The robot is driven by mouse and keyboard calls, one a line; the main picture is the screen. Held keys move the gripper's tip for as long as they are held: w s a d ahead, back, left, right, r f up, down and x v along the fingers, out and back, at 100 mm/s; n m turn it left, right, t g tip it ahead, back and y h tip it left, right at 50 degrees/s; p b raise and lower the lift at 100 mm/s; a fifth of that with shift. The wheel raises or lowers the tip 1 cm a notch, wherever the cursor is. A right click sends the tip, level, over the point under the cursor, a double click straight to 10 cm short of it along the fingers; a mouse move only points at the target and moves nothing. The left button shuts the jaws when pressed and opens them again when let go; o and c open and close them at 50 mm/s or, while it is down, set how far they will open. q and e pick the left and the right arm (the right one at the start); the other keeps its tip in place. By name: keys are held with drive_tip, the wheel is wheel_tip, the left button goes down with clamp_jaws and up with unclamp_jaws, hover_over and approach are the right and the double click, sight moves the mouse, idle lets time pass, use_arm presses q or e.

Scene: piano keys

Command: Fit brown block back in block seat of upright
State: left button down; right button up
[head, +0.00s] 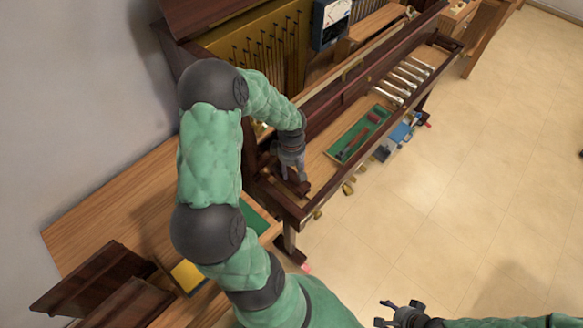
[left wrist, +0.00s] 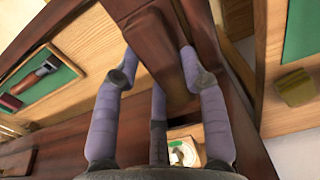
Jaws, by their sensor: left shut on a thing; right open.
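The brown block (left wrist: 165,75) is dark reddish-brown and lies between the fingers of my left gripper (left wrist: 158,75) in the left wrist view. In the head view my left gripper (head: 293,172) points down at the near left end of the upright piano's (head: 262,188) key bed, with its fingers shut on the block. The block's lower end meets similar dark wood, so I cannot tell whether it is seated. The block seat is not clearly visible. My right gripper (head: 400,312) is open and empty at the bottom of the head view, over the floor.
A green-lined tray (head: 358,135) with tools lies on the key bed, right of my left gripper. Several white keys (head: 403,82) lie farther along. Small tan pieces (head: 348,188) lie near the front rail. A wooden bench (head: 100,215) stands left; open floor (head: 480,170) is right.

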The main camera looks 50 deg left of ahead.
use_arm(q)
drive_tip(key=shift+f+b, duration=1.65)
drive_tip(key=shift+f, duration=1.1)
drive_tip(key=shift+f+b, duration=1.85)
drive_tip(key=shift+f, duration=0.05)
drive_tip(key=shift+b, duration=0.5)
drive_tip(key=c, duration=0.6)
unclamp_jaws()
drive_tip(key=shift+f, duration=0.1)
wheel_tip(320, 180, up, 12)
drive_tip(key=shift+r, duration=0.1)
